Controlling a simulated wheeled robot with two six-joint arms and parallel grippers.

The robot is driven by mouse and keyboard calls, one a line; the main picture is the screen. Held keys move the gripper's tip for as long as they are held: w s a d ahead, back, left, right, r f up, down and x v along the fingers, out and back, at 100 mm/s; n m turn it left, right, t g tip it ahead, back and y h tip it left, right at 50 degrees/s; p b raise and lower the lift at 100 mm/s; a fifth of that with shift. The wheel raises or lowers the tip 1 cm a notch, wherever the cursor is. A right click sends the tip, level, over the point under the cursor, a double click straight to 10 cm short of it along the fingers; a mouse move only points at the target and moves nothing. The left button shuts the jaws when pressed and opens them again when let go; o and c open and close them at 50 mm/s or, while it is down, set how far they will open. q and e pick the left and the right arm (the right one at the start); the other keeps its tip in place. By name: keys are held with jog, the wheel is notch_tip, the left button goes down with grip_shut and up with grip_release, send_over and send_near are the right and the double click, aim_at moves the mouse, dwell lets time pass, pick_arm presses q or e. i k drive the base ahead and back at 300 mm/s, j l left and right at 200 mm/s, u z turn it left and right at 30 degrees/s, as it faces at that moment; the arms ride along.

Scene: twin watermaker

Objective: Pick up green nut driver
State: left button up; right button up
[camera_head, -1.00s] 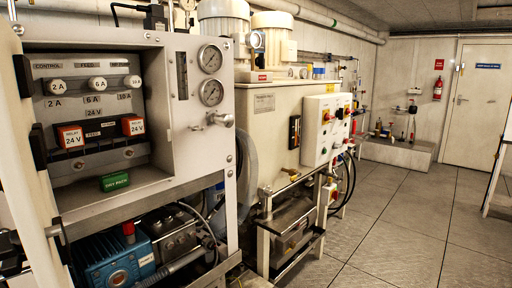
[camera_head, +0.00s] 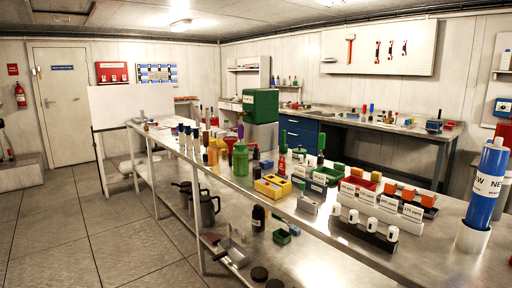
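I cannot make out the green nut driver for certain in the head view. An upright green-handled item (camera_head: 321,141) stands among the small parts on the long steel bench (camera_head: 452,250), near a green box (camera_head: 327,174). It is too small to tell what it is. Neither of my grippers shows in the view.
A back workbench (camera_head: 342,112) runs along the wall under a pegboard (camera_head: 380,48) with hanging tools. A white door (camera_head: 62,100) is at the left. The tiled floor (camera_head: 110,235) at left is clear.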

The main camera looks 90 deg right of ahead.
aim_at(322, 142)
jog(key=z, duration=3.4)
